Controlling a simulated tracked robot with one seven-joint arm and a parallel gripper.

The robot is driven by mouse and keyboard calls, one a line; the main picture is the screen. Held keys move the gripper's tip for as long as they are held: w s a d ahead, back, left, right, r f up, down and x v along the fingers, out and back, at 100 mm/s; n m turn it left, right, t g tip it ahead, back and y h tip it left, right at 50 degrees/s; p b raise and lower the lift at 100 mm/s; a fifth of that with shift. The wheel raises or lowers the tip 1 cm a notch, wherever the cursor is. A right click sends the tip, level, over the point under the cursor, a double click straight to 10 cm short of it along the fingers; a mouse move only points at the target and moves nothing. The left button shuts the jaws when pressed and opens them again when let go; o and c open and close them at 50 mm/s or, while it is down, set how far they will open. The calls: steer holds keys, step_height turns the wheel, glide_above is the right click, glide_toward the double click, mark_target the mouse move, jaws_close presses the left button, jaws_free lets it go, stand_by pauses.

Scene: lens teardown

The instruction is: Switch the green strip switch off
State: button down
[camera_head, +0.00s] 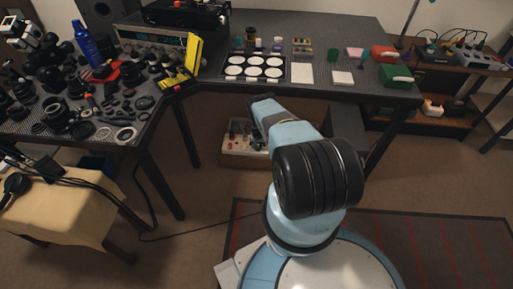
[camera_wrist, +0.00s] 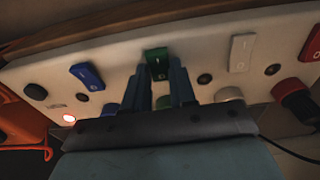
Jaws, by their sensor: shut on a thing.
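The green strip switch (camera_wrist: 157,57) is a small rocker with white marks on a pale panel (camera_wrist: 215,52) in the wrist view. My gripper (camera_wrist: 161,72) reaches it from below, with one dark finger on each side of its lower part, and is shut on it. The fingers partly cover the switch, and which way the rocker is tipped is hard to tell. In the head view my arm hides the switch and my gripper's tips.
On the panel are a blue switch (camera_wrist: 87,76), a white switch (camera_wrist: 241,52), a red switch (camera_wrist: 311,44), a red-and-black plug (camera_wrist: 294,97) and a lit red lamp (camera_wrist: 69,118). An orange object (camera_wrist: 20,122) is at left. A cluttered table (camera_head: 330,100) stands above.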

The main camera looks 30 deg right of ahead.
steer(key=c, duration=0.9)
jaws_free()
steer(key=shift+w, duration=0.1)
steer(key=shift+r, duration=0.15)
